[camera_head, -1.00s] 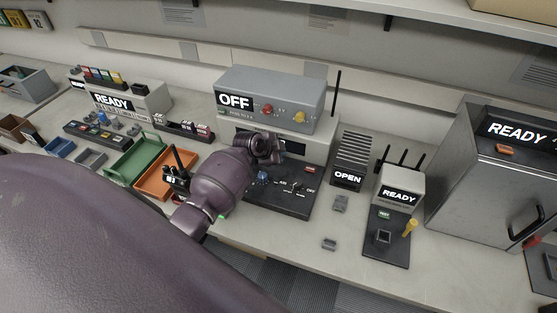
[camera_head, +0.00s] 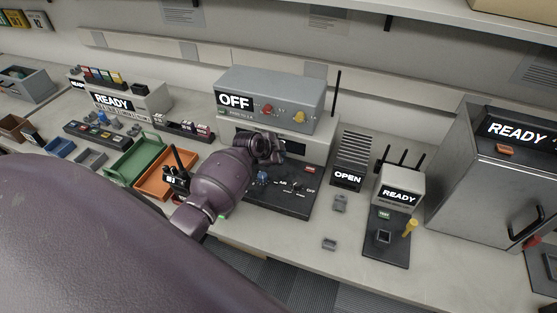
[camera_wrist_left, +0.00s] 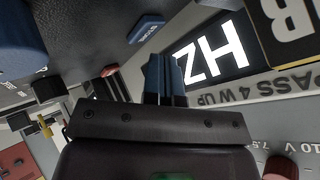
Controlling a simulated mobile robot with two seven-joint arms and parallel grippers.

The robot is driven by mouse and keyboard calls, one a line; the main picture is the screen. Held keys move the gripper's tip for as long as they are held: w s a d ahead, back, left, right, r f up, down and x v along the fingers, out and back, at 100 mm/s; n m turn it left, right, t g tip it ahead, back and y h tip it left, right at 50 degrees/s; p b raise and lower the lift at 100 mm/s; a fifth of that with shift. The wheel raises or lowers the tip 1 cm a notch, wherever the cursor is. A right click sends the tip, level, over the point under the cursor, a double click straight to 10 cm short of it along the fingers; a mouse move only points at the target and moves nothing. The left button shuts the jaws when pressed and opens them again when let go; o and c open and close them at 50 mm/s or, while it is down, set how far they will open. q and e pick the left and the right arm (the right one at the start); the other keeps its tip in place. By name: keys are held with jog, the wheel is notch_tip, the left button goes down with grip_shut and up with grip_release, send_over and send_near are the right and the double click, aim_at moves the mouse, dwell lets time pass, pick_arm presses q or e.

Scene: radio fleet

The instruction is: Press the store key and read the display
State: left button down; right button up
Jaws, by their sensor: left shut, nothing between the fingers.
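The radio test unit (camera_head: 322,149) stands mid-bench with a dark key panel (camera_head: 280,196) in front. Its dark display (camera_head: 295,148) is partly covered by my left gripper (camera_head: 277,152); no reading is legible there. In the left wrist view a lit display (camera_wrist_left: 213,48) shows large white letters like "HZ", turned over and cut off. A blue key (camera_wrist_left: 147,27) with small inverted lettering, possibly the store key, lies just beyond my left fingertips (camera_wrist_left: 165,62). The fingers are shut and empty; I cannot tell whether they touch the key. My right gripper is out of view.
A grey box (camera_head: 270,95) reading OFF sits on top of the unit. Green (camera_head: 135,158) and orange (camera_head: 165,175) trays lie to its left. A small READY device (camera_head: 400,190) and a metal cabinet (camera_head: 480,190) stand right.

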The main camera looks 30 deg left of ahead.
pick_arm(q)
jog(key=shift+f, duration=0.1)
dwell(0.3)
jog(key=shift+f, duration=0.35)
jog(key=shift+f+b, duration=0.35)
jog(key=shift+b, duration=0.2)
dwell(0.5)
dwell(0.4)
jog(key=shift+r+p, duration=0.8)
jog(key=shift+p, duration=0.05)
jog(key=shift+r, duration=0.1)
notch_tip(320, 180, up, 3)
jog(key=shift+f+p, duration=0.15)
jog(key=shift+p, duration=0.85)
jog(key=shift+r, duration=1.05)
